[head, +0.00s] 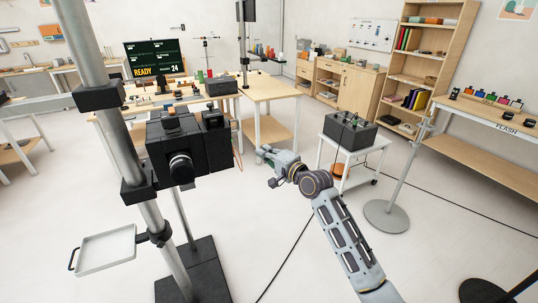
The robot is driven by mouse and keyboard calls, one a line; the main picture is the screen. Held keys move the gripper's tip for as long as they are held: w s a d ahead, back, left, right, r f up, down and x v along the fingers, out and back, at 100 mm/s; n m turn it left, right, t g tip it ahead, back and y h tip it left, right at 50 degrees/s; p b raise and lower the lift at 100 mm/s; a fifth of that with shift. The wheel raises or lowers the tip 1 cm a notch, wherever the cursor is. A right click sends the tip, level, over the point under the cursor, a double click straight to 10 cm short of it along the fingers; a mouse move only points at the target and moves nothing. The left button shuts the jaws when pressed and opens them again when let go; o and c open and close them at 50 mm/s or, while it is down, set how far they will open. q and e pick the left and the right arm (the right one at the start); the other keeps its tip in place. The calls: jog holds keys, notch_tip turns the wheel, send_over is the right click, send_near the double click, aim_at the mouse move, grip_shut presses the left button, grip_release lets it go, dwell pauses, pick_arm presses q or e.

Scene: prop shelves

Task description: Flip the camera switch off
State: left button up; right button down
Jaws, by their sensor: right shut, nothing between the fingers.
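The camera (188,150) is a black box with a round lens on its front, mounted on a grey metal column (100,110) left of centre. My left gripper is not in view.
A white tray (106,250) is fixed low on the column. A white side table (338,155) with a black box stands behind my right gripper. A round-based stand (388,216) and cables are at right. Open floor lies in front.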

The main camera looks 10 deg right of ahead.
jog(key=w+a+p, duration=0.2)
jog(key=w+a, duration=0.2)
jog(key=a, duration=0.3)
jog(key=shift+f, duration=0.45)
dwell(0.5)
jog(key=shift+s+a+f+m, duration=0.1)
jog(key=shift+a+f+m, duration=0.15)
jog(key=shift+a+m, duration=0.35)
jog(key=shift+d, duration=0.3)
